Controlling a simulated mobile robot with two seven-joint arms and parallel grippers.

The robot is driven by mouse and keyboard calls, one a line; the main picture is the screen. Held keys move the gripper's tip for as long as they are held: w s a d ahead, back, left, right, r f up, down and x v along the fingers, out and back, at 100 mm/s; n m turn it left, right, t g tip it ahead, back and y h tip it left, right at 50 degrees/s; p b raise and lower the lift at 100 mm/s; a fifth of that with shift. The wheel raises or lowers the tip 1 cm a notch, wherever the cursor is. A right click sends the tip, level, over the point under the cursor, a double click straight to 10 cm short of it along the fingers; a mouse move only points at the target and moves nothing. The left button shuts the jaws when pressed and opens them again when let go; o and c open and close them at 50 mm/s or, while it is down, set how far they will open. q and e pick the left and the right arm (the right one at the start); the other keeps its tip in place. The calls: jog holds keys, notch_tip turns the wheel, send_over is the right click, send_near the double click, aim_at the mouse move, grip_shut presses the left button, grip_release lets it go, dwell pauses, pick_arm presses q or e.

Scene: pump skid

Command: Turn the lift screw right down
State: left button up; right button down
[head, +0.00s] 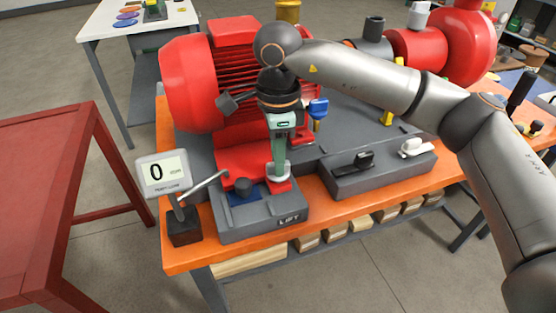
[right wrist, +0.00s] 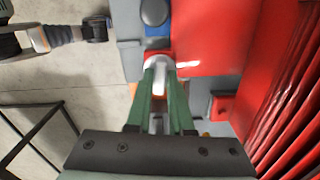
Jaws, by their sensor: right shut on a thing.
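The lift screw (head: 279,176) has a pale metal head and stands at the grey block marked LIFT (head: 262,225), at the foot of the red motor (head: 240,90). My right gripper (head: 280,168) points down over it, with green fingers closed on the screw's head. In the right wrist view the fingers (right wrist: 158,80) meet around the pale head (right wrist: 158,62), and most of the screw is hidden. The small display (head: 162,173) beside the block reads 0. My left gripper is not in the head view.
A red table (head: 50,170) stands at left.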

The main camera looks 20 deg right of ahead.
jog(key=shift+n, duration=0.8)
jog(key=shift+r, duration=0.1)
jog(key=c, duration=0.8)
grip_release()
notch_tip(320, 180, up, 12)
jog(key=shift+r+p, duration=0.2)
jog(key=shift+p, duration=0.15)
